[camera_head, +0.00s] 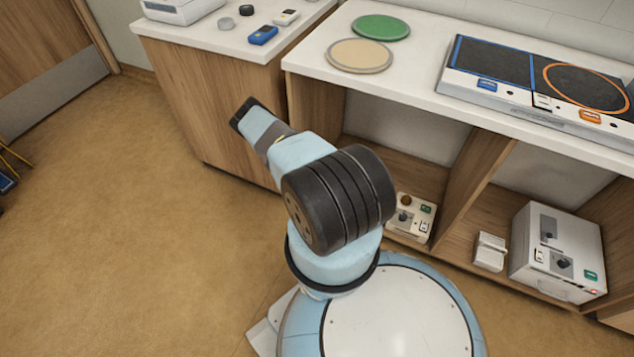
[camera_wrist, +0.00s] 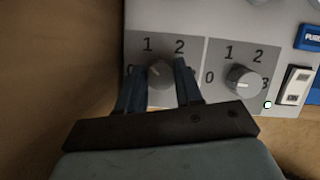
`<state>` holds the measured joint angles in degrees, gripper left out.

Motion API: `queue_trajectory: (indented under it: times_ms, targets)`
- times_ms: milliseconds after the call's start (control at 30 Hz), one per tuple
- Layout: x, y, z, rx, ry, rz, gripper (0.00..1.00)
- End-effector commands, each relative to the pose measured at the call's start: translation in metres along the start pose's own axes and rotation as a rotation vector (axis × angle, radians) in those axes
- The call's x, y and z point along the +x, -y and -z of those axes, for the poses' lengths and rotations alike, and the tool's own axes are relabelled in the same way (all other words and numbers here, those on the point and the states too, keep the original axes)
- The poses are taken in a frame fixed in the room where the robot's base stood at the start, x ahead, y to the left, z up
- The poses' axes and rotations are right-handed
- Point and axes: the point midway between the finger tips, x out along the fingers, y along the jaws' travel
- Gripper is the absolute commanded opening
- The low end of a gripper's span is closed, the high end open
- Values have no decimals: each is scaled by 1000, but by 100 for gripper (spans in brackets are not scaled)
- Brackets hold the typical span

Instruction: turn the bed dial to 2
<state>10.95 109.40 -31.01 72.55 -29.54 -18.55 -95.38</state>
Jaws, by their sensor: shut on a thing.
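In the wrist view a grey panel carries two round dials side by side. The left dial (camera_wrist: 160,76) is between the two dark blue fingers of my gripper (camera_wrist: 160,66), which are shut on it. A 1 and a 2 show above it; a 0 at its left is partly covered by a finger. Its pointer seems turned to the upper left, toward 1, but it is hard to read. The right dial (camera_wrist: 243,80) stands free, with 0, 1, 2 and 3 around it. I see no label telling which is the bed dial. My fingers are not visible in the head view.
In the head view, a small control box (camera_head: 410,218) and a larger white box (camera_head: 560,252) stand under the counter (camera_head: 420,90).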

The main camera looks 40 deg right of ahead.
Motion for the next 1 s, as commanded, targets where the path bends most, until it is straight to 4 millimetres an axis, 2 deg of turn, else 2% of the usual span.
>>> queue_trajectory:
  times_ms: [300, 767, 800, 1000]
  targets:
    - [0, -1, 1, 91, -7, 39, 5]
    - [0, -2, 2, 104, -8, 42, 5]
    - [0, -2, 2, 103, -8, 42, 37]
    - [0, -2, 2, 103, -7, 42, 56]
